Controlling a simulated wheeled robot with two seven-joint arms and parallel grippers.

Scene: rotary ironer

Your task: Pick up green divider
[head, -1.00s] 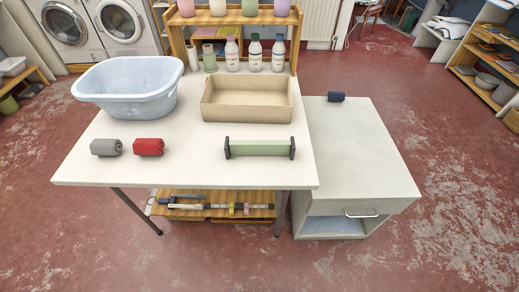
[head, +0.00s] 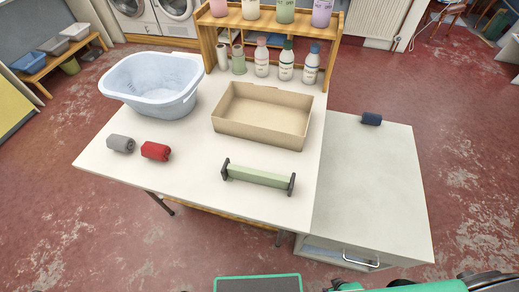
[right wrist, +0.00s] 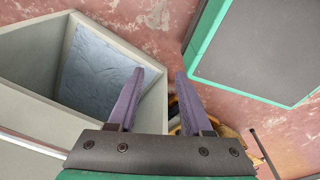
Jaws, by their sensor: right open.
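The green divider (head: 258,177) lies on the front right part of the white table. It is a pale green bar with a dark end plate at each end. No gripper touches it. My right gripper (right wrist: 158,75) is open and empty in the right wrist view, beside the open front of the grey cabinet. The divider does not show in that view. In the head view, part of my right arm shows at the bottom right edge, with the gripper out of view. My left gripper is not in view.
A cardboard tray (head: 240,130) stands behind the divider. A grey roll (head: 120,144) and a red roll (head: 155,151) lie to its left, with a pale blue basin (head: 150,103) behind them. A lower cabinet (head: 375,190) adjoins on the right, bearing a navy roll (head: 371,118). Bottles stand at the back.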

